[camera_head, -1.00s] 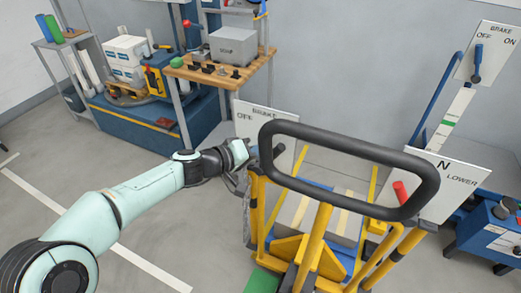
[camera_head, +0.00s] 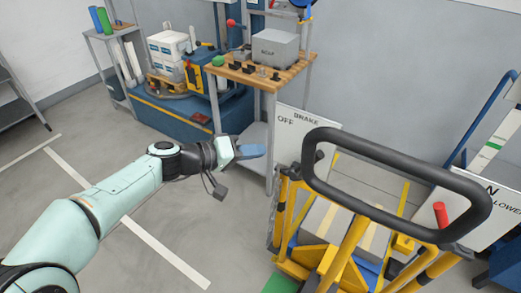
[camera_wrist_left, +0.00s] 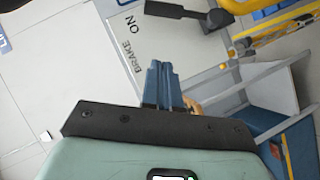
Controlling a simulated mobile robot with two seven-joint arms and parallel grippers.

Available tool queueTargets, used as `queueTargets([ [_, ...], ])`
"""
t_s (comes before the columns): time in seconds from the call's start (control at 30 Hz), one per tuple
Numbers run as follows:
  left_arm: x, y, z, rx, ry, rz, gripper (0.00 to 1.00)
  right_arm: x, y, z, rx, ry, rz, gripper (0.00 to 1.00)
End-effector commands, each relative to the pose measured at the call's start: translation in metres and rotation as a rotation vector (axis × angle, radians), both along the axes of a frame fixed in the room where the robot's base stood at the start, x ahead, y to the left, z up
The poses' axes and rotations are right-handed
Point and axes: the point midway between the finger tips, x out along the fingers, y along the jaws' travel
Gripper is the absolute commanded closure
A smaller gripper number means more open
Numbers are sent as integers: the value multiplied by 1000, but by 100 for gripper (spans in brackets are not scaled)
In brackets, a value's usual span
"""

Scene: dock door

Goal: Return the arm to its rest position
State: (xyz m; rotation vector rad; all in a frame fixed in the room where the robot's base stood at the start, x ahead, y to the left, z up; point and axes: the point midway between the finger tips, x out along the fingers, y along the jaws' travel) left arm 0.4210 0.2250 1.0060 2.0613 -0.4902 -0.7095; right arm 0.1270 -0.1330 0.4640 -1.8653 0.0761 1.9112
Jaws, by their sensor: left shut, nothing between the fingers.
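My left arm comes in from the left in the head view. Its left gripper (camera_head: 262,151) is shut and empty, its blue fingers together. It hangs in free air left of the white brake panel (camera_head: 290,133) and the pallet truck's black handle loop (camera_head: 400,160). In the left wrist view the blue fingers (camera_wrist_left: 163,80) are side by side with nothing between them. There the brake panel (camera_wrist_left: 135,45) lies beyond them, with its black lever (camera_wrist_left: 180,12). My right gripper is not in view.
A wooden workbench (camera_head: 245,78) with a grey box (camera_head: 275,48) stands behind the gripper. A blue platform (camera_head: 165,115) with white boxes (camera_head: 170,52) stands at the back left. The yellow truck frame (camera_head: 345,250) is at the right. Floor with white lines is clear around my arm.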

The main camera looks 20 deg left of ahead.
Motion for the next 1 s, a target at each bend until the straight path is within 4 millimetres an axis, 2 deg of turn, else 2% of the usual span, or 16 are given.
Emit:
queueTargets([
  [0.4, 0, 0, -1, 1, 2, 1, 100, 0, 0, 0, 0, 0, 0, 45],
  [0.47, 1, 0, -6, 2, 18, 4, 100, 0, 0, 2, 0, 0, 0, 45],
  [0.53, 3, 1, -23, 8, 66, 11, 100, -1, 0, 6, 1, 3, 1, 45],
  [0.57, 3, 2, -35, 13, 98, 18, 100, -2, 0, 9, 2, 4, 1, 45],
  [0.67, 2, 3, -91, 47, 250, 41, 100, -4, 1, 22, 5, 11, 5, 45],
  [0.7, -3, 3, -120, 68, 325, 52, 100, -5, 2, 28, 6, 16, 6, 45],
  [0.77, -13, 2, -165, 106, 441, 64, 100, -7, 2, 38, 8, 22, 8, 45],
  [0.8, -24, 0, -194, 136, 515, 67, 100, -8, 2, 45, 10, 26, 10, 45],
  [0.87, -44, -3, -236, 188, 620, 68, 100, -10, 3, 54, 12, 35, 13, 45],
  [0.9, -59, -6, -262, 223, 686, 65, 100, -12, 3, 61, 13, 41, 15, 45],
  [0.97, -87, -12, -299, 280, 779, 53, 100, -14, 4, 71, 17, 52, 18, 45],
  [1.0, -108, -17, -321, 321, 834, 37, 100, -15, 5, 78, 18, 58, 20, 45],
])
